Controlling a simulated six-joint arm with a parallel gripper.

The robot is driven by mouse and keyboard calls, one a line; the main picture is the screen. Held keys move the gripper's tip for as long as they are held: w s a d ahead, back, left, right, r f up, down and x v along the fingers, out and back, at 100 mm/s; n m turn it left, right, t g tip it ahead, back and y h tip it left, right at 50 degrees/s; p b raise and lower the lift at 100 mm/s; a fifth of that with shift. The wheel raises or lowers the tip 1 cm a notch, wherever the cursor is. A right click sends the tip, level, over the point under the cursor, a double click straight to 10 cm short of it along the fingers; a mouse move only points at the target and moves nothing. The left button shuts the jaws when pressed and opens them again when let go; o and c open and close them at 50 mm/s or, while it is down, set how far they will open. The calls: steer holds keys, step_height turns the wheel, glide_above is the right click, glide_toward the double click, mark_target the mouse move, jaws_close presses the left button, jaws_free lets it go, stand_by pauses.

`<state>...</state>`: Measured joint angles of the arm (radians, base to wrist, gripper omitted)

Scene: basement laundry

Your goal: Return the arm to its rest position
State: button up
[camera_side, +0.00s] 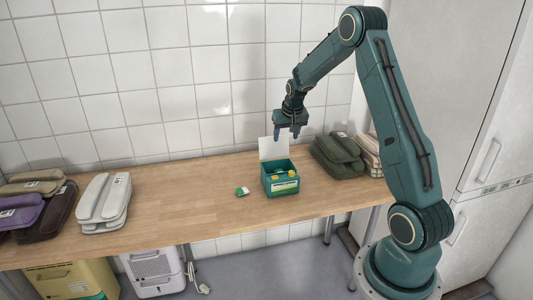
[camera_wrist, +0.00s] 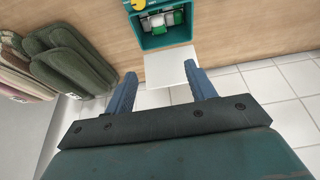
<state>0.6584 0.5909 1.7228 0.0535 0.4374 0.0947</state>
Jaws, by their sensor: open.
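My gripper (camera_side: 287,132) is open and empty, above the counter and behind the teal box, near the tiled wall. In the wrist view my gripper's two blue fingers (camera_wrist: 160,92) are spread apart with only a white flap and wall tiles beyond them. The teal box (camera_side: 282,187) stands on the wooden counter with its white lid flap (camera_side: 273,148) up at the back. It holds yellow, green and white items. The box also shows at the top of the wrist view (camera_wrist: 143,39).
A small green and white item (camera_side: 242,191) lies left of the box on the wooden counter (camera_side: 180,205). Dark green folded bags (camera_side: 338,155) sit to the right. White (camera_side: 103,200) and purple (camera_side: 20,215) bundles lie at left. A tall white cabinet (camera_side: 440,80) stands behind my arm.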

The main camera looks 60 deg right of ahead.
steer(key=shift+a+r, duration=0.1)
steer(key=shift+r, duration=0.1)
stand_by(0.4)
steer(key=s+a+r+n+t+y, duration=0.1)
steer(key=s+a+r+n, duration=0.15)
steer(key=a+r, duration=0.65)
steer(key=s+a+r+n, duration=0.2)
steer(key=s+a+r, duration=0.3)
steer(key=a, duration=0.6)
steer(key=s+a+r+n+y, duration=0.1)
steer(key=s+a+n, duration=0.1)
steer(key=s+a, duration=0.5)
steer(key=s+a+r+n+t+y, duration=0.1)
steer(key=s+a+n, duration=0.1)
steer(key=s+a, duration=0.5)
steer(key=s, duration=0.3)
steer(key=shift+s+a+r, duration=0.35)
steer(key=shift+s+a, duration=0.05)
